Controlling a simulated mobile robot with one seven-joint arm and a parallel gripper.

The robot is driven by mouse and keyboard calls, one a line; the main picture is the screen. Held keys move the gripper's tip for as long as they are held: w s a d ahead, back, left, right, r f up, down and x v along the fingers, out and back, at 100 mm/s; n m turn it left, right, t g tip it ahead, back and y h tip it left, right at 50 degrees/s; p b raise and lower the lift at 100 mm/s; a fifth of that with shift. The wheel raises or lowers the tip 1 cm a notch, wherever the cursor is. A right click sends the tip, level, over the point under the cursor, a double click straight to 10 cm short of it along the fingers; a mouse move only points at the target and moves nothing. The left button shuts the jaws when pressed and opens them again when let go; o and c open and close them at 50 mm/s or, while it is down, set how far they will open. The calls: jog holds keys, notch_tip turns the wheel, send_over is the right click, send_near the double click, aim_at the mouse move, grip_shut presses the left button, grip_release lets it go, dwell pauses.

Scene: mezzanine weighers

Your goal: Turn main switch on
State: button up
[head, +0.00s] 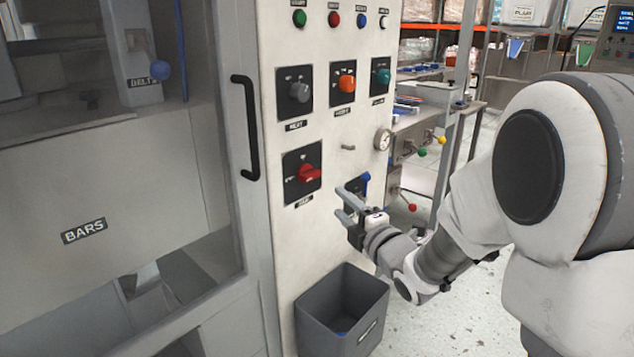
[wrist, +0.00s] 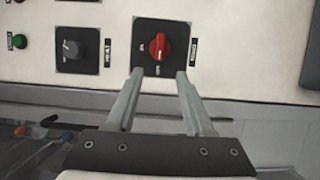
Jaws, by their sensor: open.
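The likely main switch is a red rotary knob (head: 309,173) on a black plate, low on the left of the pale panel. Its label is too small to read surely. In the wrist view the red knob (wrist: 160,46) shows its handle upright in the picture, in line with a mark below that looks like OFF; a mark like ON is at its left. In the head view the handle lies nearly level. My gripper (head: 344,202) is open and empty, to the right of and below the knob. In the wrist view my fingertips (wrist: 158,73) straddle the plate's lower part, apart from the knob.
A grey knob (head: 300,92), an orange knob (head: 347,83) and a teal knob (head: 381,76) sit above. A blue switch (head: 364,183) is close behind my gripper. A grey bin (head: 341,310) stands below; a black door handle (head: 246,127) is left.

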aim_at(313, 177)
jog(key=b+x, duration=0.1)
jog(key=x, duration=1.2)
jog(key=shift+w+a, duration=0.1)
jog(key=shift+w, duration=0.25)
grip_shut()
